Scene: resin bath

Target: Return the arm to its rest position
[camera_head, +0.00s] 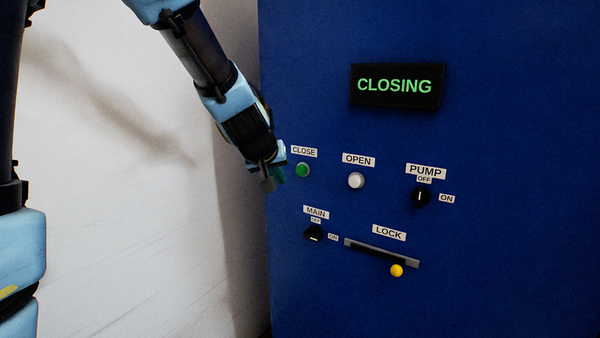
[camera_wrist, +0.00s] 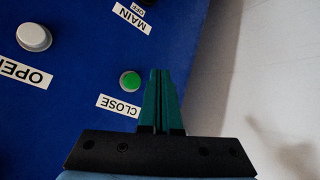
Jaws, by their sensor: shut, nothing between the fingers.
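My gripper (camera_head: 278,175) is at the left edge of the blue panel, just left of the green CLOSE button (camera_head: 302,170). In the wrist view my gripper (camera_wrist: 160,72) shows two teal fingers pressed together with nothing between them. The green button (camera_wrist: 130,80) lies beside the fingers there, and I see a gap in the picture between them. I cannot tell how far the fingertips stand off the panel. My arm reaches down from the top of the head view.
The blue panel (camera_head: 500,270) carries a display (camera_head: 396,86) reading CLOSING, a white OPEN button (camera_head: 356,181), a PUMP knob (camera_head: 420,196), a MAIN knob (camera_head: 314,234) and a LOCK slider with a yellow knob (camera_head: 397,271). A pale wall (camera_head: 110,230) is to the left.

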